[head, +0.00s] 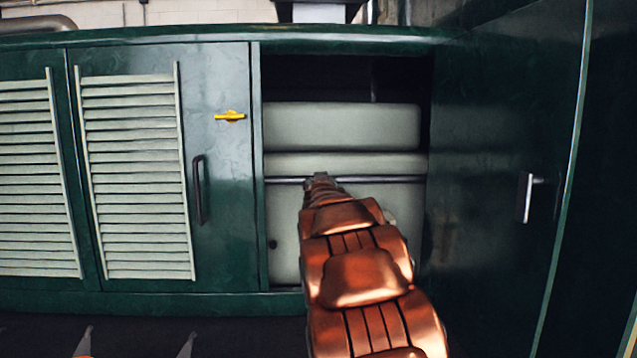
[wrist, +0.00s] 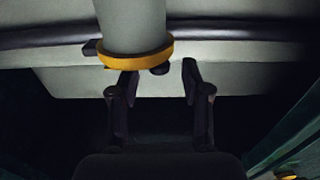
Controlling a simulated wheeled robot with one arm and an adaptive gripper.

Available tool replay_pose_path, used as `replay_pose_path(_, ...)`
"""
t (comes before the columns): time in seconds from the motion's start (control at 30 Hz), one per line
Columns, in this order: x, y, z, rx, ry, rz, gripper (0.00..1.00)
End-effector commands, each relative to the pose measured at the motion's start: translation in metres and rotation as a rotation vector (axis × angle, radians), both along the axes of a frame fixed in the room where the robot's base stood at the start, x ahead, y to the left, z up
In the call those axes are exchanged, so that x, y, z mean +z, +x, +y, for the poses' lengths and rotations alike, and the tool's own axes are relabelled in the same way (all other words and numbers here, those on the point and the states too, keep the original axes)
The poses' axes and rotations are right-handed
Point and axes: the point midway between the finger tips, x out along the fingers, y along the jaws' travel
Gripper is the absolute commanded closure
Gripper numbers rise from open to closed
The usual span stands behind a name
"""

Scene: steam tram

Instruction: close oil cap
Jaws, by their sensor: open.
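In the wrist view a pale grey cylinder (wrist: 132,22) with a yellow-orange rim (wrist: 125,58) shows at the top centre. It looks like the oil filler or its cap; I cannot tell which, nor whether it is open. My gripper (wrist: 160,74) is open with dark fingers. The left fingertip is close to the yellow rim; touching or apart cannot be told. A small dark knob (wrist: 160,69) shows between the fingertips. In the head view my copper arm reaches into the open cabinet, and the gripper (head: 321,178) is small at its end. The yellow rim is not visible there.
Inside the cabinet are a pale grey block (head: 340,126) and a dark horizontal bar (head: 400,179). A dark green door (head: 490,130) stands open on the right. A closed louvred door (head: 220,250) with a yellow latch (head: 230,116) is on the left.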

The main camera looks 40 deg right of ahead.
Motion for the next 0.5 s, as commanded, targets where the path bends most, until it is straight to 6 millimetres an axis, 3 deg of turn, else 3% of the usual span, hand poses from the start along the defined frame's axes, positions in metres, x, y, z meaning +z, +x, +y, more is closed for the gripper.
replay_pose_path(0.5,0.001,-0.05,0.036,0.0,-0.001,-0.002,0.52)
